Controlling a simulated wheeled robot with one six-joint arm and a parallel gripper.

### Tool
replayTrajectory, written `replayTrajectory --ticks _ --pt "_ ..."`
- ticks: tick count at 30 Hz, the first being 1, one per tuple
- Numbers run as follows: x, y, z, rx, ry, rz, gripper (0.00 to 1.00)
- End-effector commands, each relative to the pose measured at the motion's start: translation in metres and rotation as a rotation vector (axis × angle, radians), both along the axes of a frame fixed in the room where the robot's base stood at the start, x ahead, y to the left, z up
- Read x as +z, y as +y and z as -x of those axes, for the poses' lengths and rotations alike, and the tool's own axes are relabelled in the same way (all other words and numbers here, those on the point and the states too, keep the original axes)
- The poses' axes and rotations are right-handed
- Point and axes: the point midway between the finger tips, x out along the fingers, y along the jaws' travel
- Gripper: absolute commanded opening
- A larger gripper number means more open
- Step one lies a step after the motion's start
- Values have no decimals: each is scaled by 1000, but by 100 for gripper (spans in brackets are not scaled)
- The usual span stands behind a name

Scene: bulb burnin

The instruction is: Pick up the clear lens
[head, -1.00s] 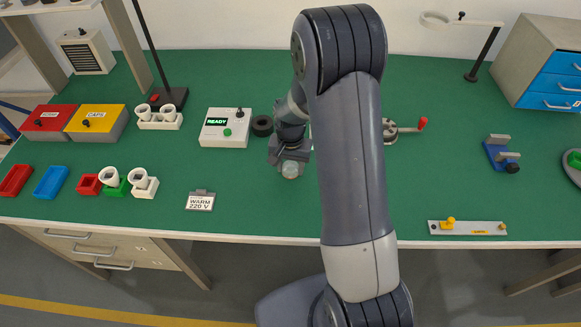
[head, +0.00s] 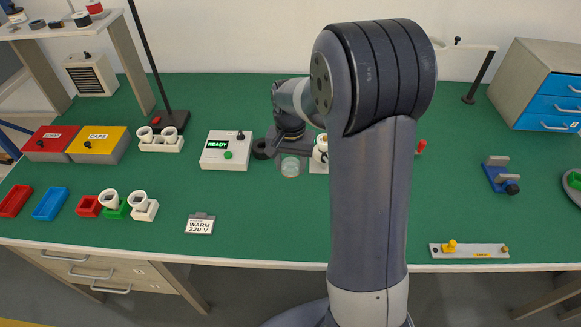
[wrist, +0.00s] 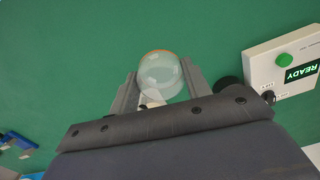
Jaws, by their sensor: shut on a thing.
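The clear lens (head: 291,167) is a small translucent dome. My gripper (head: 290,155) is shut on it, and the lens sits at the ends of the fingers over the green bench. In the wrist view the clear lens (wrist: 161,75) lies between the two grey fingers of my gripper (wrist: 157,92), with a thin orange line along its far rim. Its lower part is partly hidden by the gripper. Whether it touches the bench cannot be told for sure, but it looks raised.
A white box (head: 226,150) reading READY stands left of my gripper, with a dark ring (head: 262,149) beside it. A WARM 220 V sign (head: 200,223) is nearer the front edge. Red and yellow boxes (head: 97,146) stand at left. My arm hides part of the bench behind it.

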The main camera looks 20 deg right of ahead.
Motion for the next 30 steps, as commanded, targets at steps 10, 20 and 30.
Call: replayTrajectory --ticks 10,20,30 --pt "24 0 0 0 -1 0 25" --pt "34 0 0 0 -1 0 25" --pt "21 0 1 42 3 -1 25"
